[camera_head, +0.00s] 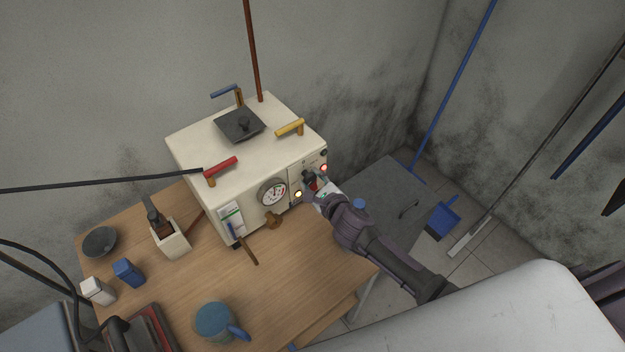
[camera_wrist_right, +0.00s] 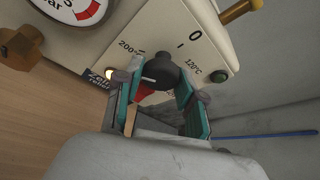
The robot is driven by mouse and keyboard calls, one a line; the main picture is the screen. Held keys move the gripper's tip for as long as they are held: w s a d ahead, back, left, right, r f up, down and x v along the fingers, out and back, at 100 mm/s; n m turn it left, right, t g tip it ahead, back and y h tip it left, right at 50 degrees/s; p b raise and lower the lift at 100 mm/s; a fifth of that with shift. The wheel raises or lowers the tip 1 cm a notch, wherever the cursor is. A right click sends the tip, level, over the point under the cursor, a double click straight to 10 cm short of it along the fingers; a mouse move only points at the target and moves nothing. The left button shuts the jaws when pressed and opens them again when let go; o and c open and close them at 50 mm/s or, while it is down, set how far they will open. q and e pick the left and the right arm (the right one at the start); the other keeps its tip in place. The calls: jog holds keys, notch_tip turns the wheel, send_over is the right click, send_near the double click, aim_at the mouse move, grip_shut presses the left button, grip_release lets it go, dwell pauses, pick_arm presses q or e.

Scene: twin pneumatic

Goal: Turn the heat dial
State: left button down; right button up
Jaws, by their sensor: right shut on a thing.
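The heat dial is a dark round knob (camera_wrist_right: 160,70) on the cream front panel of the machine (camera_head: 190,150), with "0", "120°C" and "200°C" printed around it. My right gripper (camera_wrist_right: 158,88) is shut on the dial, with a teal-lined finger on each side of it in the right wrist view. In the head view my right gripper (camera_head: 314,190) reaches the panel from the lower right, and the dial is mostly hidden there. A red part shows just below the dial in the wrist view. My left gripper is not in view.
The machine stands on a wooden table (camera_head: 300,280). It carries a pressure gauge (camera_head: 272,192), a brass knob (camera_head: 273,220) and lit lamps. A blue mug (camera_head: 214,321), a bowl (camera_head: 99,241) and small boxes are to the left. A grey surface (camera_head: 385,195) lies right of the machine.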

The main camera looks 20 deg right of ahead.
jog(key=shift+f, duration=0.1)
jog(key=o, duration=1.1)
jog(key=shift+v, duration=6)
